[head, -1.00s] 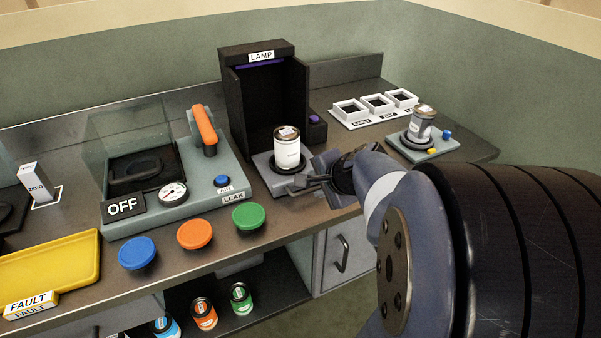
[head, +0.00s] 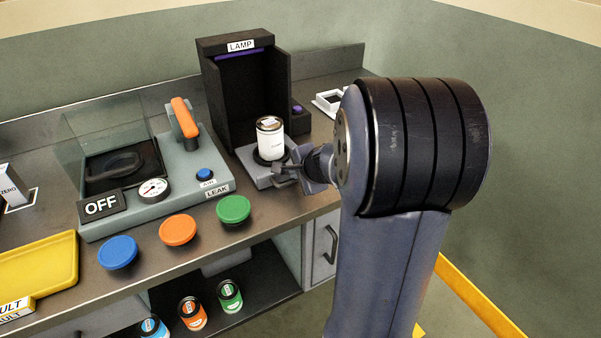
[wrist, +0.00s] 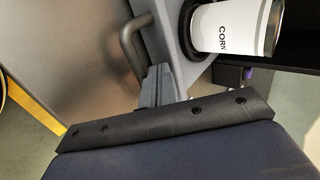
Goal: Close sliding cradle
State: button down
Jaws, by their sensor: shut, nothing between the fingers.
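The sliding cradle (head: 247,168) is a grey plate standing out in front of the black lamp box (head: 208,75). A white can (head: 271,143) stands upright on it in a dark round seat. In the wrist view the can (wrist: 225,27) and the cradle's grey edge (wrist: 175,62) show at upper right. A curved grey handle (wrist: 130,42) shows beside the fingers. My gripper (head: 283,168) is at the cradle's front right edge, shut and empty. Its fingers also show in the wrist view (wrist: 158,75). I cannot tell whether they touch the cradle.
The leak tester (head: 150,208) with its orange lever (head: 184,117) stands left of the cradle. Blue (head: 118,252), orange (head: 177,230) and green (head: 234,209) buttons line the front. A cabinet handle (head: 332,245) is below. My arm hides the counter's right end.

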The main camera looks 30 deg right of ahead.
jog(key=shift+w, duration=0.15)
jog(key=w+p, duration=0.1)
jog(key=w, duration=0.4)
jog(key=w+p, duration=0.2)
jog(key=w, duration=0.3)
jog(key=w+p, duration=0.2)
jog(key=w, duration=0.3)
jog(key=shift+w+a, duration=0.25)
jog(key=shift+a, duration=0.05)
jog(key=shift+w, duration=0.2)
jog(key=shift+r, duration=0.1)
jog(key=shift+r, duration=0.2)
